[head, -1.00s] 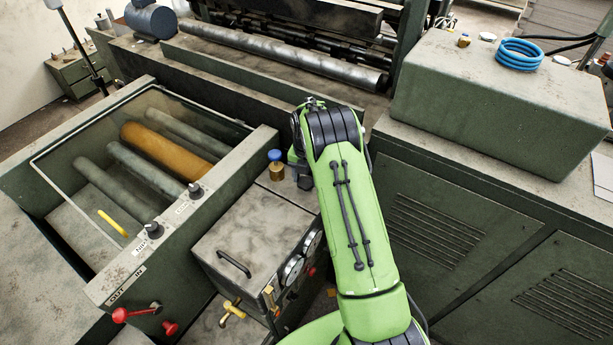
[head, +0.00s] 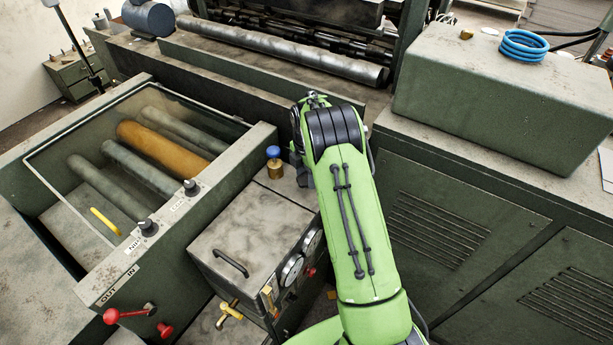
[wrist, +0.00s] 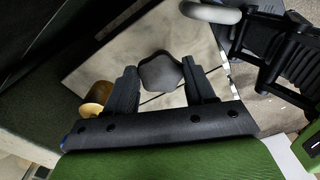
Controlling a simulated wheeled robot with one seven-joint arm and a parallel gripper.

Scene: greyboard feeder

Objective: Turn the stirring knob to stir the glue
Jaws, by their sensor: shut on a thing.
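The stirring knob (wrist: 160,73) is a dark grey, lobed knob in the wrist view, on top of the worn pale glue box (wrist: 105,58). My gripper (wrist: 162,88) has one black finger on each side of it and is shut on it. In the head view the knob and my fingertips are hidden behind my green arm. The glue box (head: 240,235) stands in the middle there, left of my arm. How far the knob is turned cannot be told.
A brass fitting with a blue cap (head: 274,165) stands close to my gripper. The box has a black handle (head: 231,264), gauges (head: 292,269) and a brass tap (head: 230,310). Rollers under a clear cover lie left; a large green cabinet (head: 500,100) stands right.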

